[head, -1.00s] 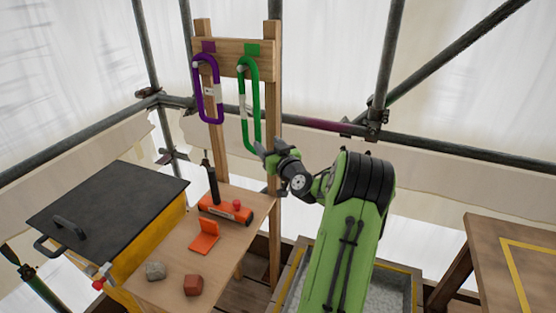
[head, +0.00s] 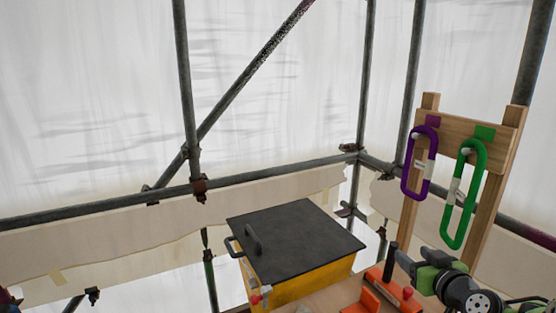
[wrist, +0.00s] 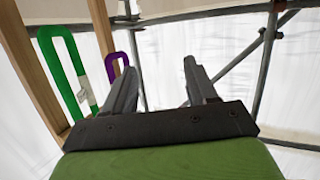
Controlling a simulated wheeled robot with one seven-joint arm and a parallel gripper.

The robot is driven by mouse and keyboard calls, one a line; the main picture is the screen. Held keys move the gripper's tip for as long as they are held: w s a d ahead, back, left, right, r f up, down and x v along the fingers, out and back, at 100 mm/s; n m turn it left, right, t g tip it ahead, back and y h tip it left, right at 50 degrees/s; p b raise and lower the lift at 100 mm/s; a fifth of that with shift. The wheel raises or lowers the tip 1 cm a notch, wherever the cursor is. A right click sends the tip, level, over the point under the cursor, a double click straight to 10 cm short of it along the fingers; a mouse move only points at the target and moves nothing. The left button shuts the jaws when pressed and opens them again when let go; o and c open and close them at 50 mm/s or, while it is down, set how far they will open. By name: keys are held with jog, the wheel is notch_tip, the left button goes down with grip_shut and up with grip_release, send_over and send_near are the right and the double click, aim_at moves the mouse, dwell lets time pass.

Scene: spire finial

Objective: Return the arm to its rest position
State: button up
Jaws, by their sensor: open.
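My gripper (wrist: 162,80) is open and empty in the wrist view, its two grey fingers apart with sheeting and scaffold tubes behind them. In the head view my green and black wrist shows at the lower right, just below the green carabiner; the fingertips are hard to make out there. The green carabiner (head: 473,172) and the purple carabiner (head: 432,177) hang from a wooden rack (head: 468,135). In the wrist view the green carabiner (wrist: 74,98) is left of the fingers, and the purple carabiner (wrist: 113,62) shows partly beside the left finger, apart from it.
A yellow box (head: 315,285) with a black lid (head: 300,250) stands at the bottom centre. Beside it is a wooden table (head: 330,297) with orange tools (head: 383,287). Scaffold tubes (head: 270,178) and white sheeting enclose the area.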

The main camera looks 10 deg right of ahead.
jog(key=s+a+r+n+g+y+p, duration=0.1)
jog(key=s+a+n+g, duration=0.15)
jog(key=a, duration=0.85)
jog(key=s+a+r+n+g+y+p, duration=0.1)
jog(key=s+a+g, duration=0.3)
jog(key=a, duration=0.6)
jog(key=s+a+m+g+p, duration=0.1)
jog(key=s+a+m+g, duration=0.2)
jog(key=s, duration=1.4)
jog(key=shift+a, duration=0.6)
jog(key=shift+r, duration=0.15)
